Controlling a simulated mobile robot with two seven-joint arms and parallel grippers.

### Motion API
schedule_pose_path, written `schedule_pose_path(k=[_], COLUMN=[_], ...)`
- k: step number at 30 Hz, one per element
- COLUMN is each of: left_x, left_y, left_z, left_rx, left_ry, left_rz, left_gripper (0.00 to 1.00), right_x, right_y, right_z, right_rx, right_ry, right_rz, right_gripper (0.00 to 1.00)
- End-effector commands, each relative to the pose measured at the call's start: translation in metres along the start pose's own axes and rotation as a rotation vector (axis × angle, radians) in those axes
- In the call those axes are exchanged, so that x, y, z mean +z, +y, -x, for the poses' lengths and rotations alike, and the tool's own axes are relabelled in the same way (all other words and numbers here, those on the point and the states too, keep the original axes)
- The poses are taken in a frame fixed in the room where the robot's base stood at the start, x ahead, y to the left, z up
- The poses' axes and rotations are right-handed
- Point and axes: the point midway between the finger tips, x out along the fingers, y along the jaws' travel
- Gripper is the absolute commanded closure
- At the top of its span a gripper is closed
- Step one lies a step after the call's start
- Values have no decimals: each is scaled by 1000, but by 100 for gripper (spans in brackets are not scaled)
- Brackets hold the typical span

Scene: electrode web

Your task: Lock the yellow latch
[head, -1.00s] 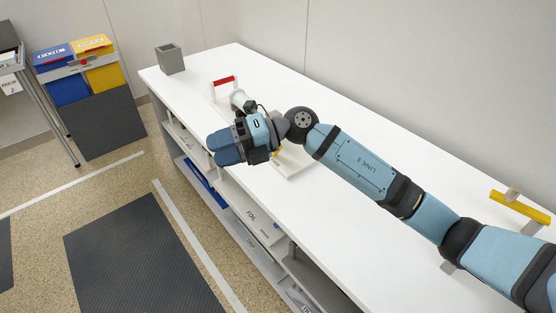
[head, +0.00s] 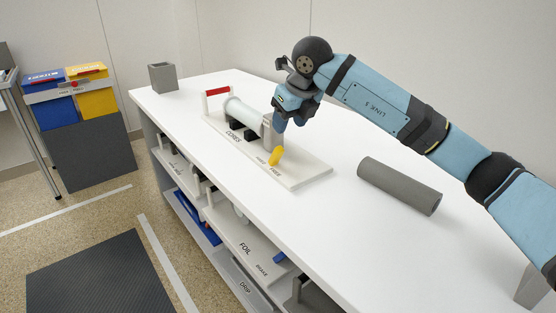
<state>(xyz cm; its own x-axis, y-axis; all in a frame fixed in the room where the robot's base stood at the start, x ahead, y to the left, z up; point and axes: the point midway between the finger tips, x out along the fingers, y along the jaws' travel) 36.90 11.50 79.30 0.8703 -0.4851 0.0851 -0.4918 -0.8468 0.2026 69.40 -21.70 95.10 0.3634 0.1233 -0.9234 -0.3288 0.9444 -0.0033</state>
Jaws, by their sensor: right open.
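The yellow latch (head: 275,156) is a small tilted lever near the front end of a white base plate (head: 309,178) on the table. Small lettering lies on the plate on both sides of it; I cannot read it surely. A pale roll (head: 243,113) lies in the fixture behind the latch, with a red-topped white handle (head: 217,92) at the far end. My right gripper (head: 282,124) is above the latch at the near end of the roll, pointing down and open. Its fingertips are partly hidden, and I cannot tell whether they touch the roll. My left gripper is not in view.
A grey cylinder (head: 399,185) lies on the white table (head: 330,235) at the right. A grey open box (head: 163,77) stands at the far left corner. Shelves (head: 240,243) with labelled trays are below.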

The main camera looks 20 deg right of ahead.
Motion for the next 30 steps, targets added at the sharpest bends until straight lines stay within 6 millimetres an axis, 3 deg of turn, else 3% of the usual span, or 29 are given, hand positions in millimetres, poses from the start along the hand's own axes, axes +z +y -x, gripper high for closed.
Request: schedule_pose_path(k=[9, 15, 21, 30], left_x=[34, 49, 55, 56], left_y=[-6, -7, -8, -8], left_z=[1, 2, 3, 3], left_rx=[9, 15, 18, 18], left_ry=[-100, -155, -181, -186], left_rz=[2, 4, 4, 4], left_gripper=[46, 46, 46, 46], right_x=[-2, -2, -1, 0], right_y=[2, 1, 2, 1], right_z=[-73, -105, -118, -119], right_rx=[4, 4, 4, 4], right_ry=[3, 2, 1, 0], right_rz=[1, 0, 1, 1], right_gripper=[49, 49, 49, 49])
